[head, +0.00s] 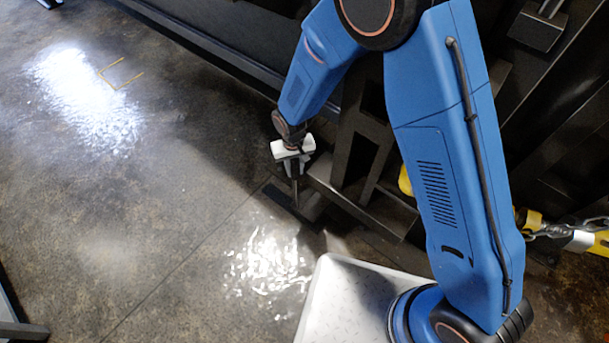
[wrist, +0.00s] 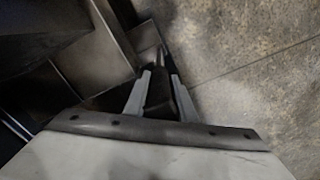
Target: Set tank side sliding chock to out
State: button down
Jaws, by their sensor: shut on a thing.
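My gripper (head: 295,168) points down low beside the dark frame of the machine, near the floor. In the wrist view its two grey fingers (wrist: 160,95) are closed on a dark upright piece, which I take to be the handle of the sliding chock (wrist: 157,92). The chock's dark body lies low at the machine's base, by the floor, and is mostly hidden by my gripper and the shadow. I cannot tell from these views how far in or out the chock stands.
The dark steel frame (head: 362,150) stands right beside my gripper. A yellow part with a chain (head: 550,231) is at the right. Open concrete floor (head: 150,200) lies to the left, with bright reflections on it.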

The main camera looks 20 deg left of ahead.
jog(key=w+a, duration=0.3)
jog(key=a, duration=0.4)
jog(key=shift+r, duration=0.1)
jog(key=c, duration=1.5)
grip_release()
notch_tip(320, 180, up, 17)
jog(key=shift+r, duration=0.15)
